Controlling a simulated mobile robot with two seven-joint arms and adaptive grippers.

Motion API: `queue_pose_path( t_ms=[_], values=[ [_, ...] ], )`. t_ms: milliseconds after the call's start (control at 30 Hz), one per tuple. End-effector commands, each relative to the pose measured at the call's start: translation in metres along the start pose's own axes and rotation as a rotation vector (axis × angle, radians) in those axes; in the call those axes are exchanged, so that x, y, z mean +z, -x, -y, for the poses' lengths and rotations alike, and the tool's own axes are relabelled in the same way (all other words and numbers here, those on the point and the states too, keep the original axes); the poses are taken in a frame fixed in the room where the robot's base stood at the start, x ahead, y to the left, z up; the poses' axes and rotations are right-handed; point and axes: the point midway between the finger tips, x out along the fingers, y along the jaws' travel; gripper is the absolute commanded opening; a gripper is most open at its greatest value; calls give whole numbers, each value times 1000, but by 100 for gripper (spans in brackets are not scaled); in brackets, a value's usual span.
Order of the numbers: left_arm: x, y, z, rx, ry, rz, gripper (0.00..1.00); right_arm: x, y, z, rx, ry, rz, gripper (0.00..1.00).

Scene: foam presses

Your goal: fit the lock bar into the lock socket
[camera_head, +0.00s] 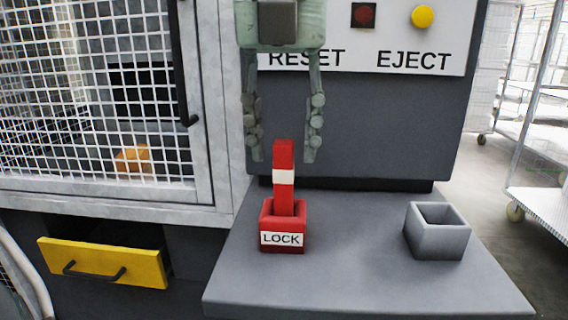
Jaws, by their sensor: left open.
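The lock bar (284,200) is red with a white band. It stands upright in the red lock socket (284,245), a square block with a white LOCK label on its front, on the grey ledge. How deep the bar sits in the socket cannot be seen. My left gripper (283,157) points down, open, with its two fingertips to either side of the bar's top end. The fingers appear apart from the bar, and nothing shows gripped. My right gripper is not in the picture.
An empty grey square holder (437,231) stands on the ledge (350,275) to the right. Behind is a panel (400,62) with RESET and EJECT buttons. A mesh door (95,100) is at left, above a yellow drawer (103,262). The ledge between socket and holder is clear.

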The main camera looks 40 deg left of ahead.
Motion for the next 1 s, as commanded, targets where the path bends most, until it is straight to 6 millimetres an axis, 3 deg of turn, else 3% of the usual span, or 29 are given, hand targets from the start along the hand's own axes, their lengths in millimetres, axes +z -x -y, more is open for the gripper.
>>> queue_pose_path(
  t_ms=[200, 400, 1000],
  values=[
    [0, 47, 0, -1, -1, 2, 41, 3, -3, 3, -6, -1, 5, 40],
    [0, 69, 0, 1, -2, -1, 41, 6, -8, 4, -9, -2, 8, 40],
    [-1, 73, 0, 1, -3, -2, 41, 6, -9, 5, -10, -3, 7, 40]
  ],
)
